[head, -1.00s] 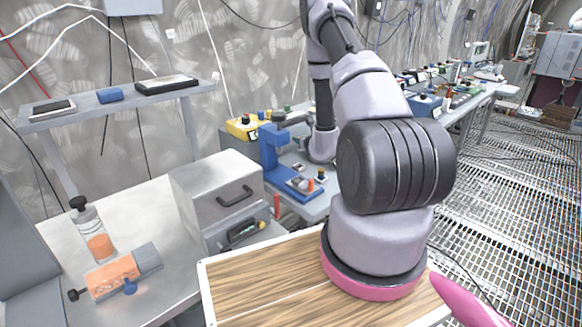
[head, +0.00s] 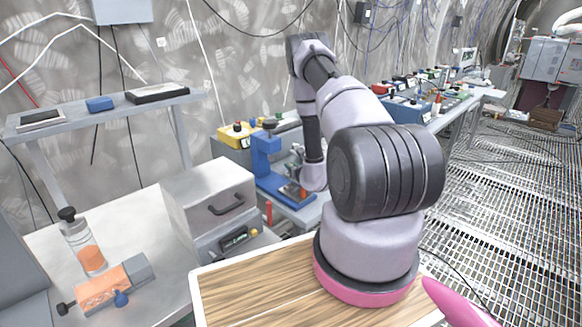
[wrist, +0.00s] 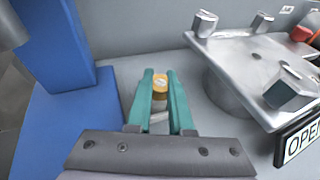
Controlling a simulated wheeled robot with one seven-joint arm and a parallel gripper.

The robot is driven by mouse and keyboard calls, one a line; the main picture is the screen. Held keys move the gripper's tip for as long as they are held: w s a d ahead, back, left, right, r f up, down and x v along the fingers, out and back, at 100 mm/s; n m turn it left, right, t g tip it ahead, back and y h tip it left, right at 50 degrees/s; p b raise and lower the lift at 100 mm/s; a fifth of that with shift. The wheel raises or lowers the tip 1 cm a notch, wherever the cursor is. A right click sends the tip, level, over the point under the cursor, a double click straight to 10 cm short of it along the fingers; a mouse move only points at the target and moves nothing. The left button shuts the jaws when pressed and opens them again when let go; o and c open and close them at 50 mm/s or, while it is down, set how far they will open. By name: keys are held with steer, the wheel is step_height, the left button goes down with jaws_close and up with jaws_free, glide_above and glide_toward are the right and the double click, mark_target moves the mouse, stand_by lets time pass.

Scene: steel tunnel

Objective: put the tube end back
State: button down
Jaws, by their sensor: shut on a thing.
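In the wrist view my gripper (wrist: 160,88) has two teal fingers shut on a short round piece with an orange top (wrist: 160,81). It looks like the tube end; its lower part is partly hidden between the fingers. A blue stand (wrist: 58,50) is just left of the fingers, with a blue base below it. A metal plate with raised clamps (wrist: 240,55) is to the right, apart from the fingers. In the head view the blue stand (head: 265,155) is on the back bench, and my arm hides most of the gripper there.
In the head view a grey box with a handle (head: 210,195) stands before the blue stand. A wooden-topped table (head: 255,295) is in front.

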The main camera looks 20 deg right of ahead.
steer(key=c, duration=0.8)
jaws_free()
steer(key=shift+s+r, duration=0.1)
steer(key=shift+s, duration=0.05)
steer(key=v, duration=1.1)
steer(key=shift+s+r, duration=0.1)
steer(key=shift+s, duration=0.25)
